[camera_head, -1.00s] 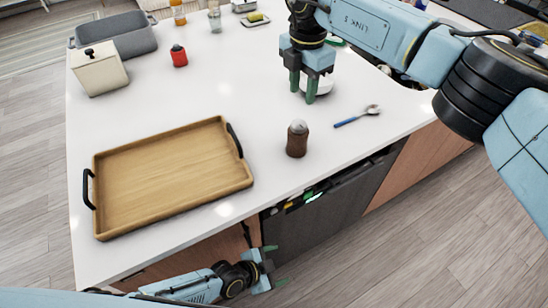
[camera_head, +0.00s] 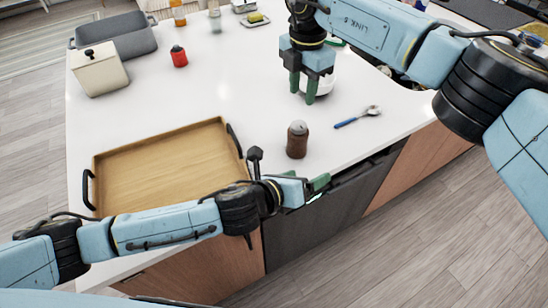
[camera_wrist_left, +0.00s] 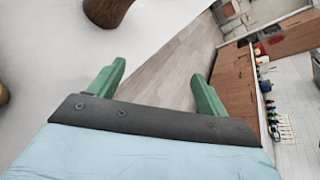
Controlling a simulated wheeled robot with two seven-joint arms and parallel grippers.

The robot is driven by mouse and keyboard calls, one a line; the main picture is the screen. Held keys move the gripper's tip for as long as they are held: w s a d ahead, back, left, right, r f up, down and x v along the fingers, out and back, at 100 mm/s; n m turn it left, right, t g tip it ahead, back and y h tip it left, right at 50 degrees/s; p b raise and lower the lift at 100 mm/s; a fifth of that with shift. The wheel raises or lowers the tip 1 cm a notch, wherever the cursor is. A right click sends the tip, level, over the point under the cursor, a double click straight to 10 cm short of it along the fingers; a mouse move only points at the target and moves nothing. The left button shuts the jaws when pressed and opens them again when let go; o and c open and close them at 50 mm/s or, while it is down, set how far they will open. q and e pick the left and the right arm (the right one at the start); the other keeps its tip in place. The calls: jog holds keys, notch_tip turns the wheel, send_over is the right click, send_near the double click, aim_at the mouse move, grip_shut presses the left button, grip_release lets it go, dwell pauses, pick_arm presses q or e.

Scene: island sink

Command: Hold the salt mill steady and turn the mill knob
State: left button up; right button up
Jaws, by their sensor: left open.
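The salt mill (camera_head: 297,142), brown with a silvery knob on top, stands upright on the white counter near its front edge. My left gripper (camera_head: 316,190) is at the counter's front edge, below the mill in the head view, open and apart from it. The left wrist view shows its two green fingers (camera_wrist_left: 155,90) spread with nothing between them, and the brown lower part of the mill (camera_wrist_left: 107,10) at the top edge. My right gripper (camera_head: 303,90) points down beyond the mill, fingers apart, in front of a white round object (camera_head: 323,86).
A wooden tray (camera_head: 165,157) with black handles lies left of the mill, partly behind my left arm. A blue-handled spoon (camera_head: 357,117) lies to its right. A red shaker (camera_head: 179,56), cream canister (camera_head: 100,70) and grey basin (camera_head: 120,36) stand farther back. Counter around the mill is clear.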

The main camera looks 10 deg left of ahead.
aim_at(297, 139)
pick_arm(q)
jog(key=a+m+y, duration=0.1)
jog(key=a, duration=0.1)
jog(key=w+a+r+m+t+y, duration=0.1)
jog(key=a, duration=0.1)
jog(key=w+a+r+m+t+y, duration=0.1)
jog(key=a, duration=0.1)
jog(key=shift+w+a+r, duration=0.15)
jog(key=shift+a+r, duration=0.1)
jog(key=shift+w+a+t, duration=0.1)
jog(key=shift+w+t, duration=0.1)
jog(key=shift+t, duration=0.1)
jog(key=x, duration=1.3)
jog(key=shift+f, duration=0.15)
